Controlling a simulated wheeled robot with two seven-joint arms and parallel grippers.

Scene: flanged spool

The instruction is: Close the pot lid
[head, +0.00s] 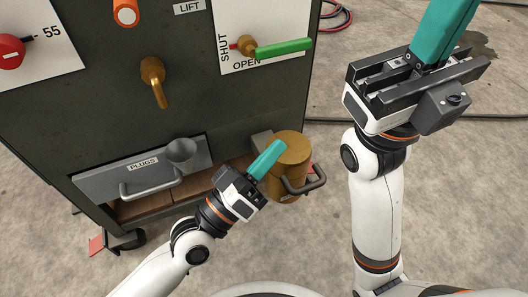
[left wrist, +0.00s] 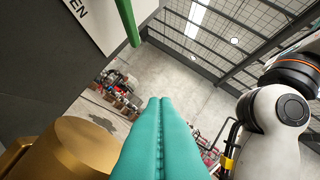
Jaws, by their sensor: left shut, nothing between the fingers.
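The brass-coloured pot (head: 286,188) stands at the lower right corner of the dark cabinet, with a grey loop handle on its right side. Its round flat top (head: 294,147) faces up; I cannot tell whether this is a seated lid. My left gripper (head: 272,152) is shut and empty, its teal fingertips at the pot's upper left edge in the head view. Contact is unclear. In the left wrist view the pot (left wrist: 80,152) is beside the fingers at lower left. My right gripper (head: 445,30) looks shut and points up, well away from the pot; its fingertips are out of frame.
The dark cabinet (head: 100,115) fills the left and carries a green lever (head: 284,47), a brass lever (head: 153,80) and a red knob (head: 9,51). A grey drawer front marked PLUGS (head: 140,170) with a handle sits low. Concrete floor at right is mostly free, with a cable across it.

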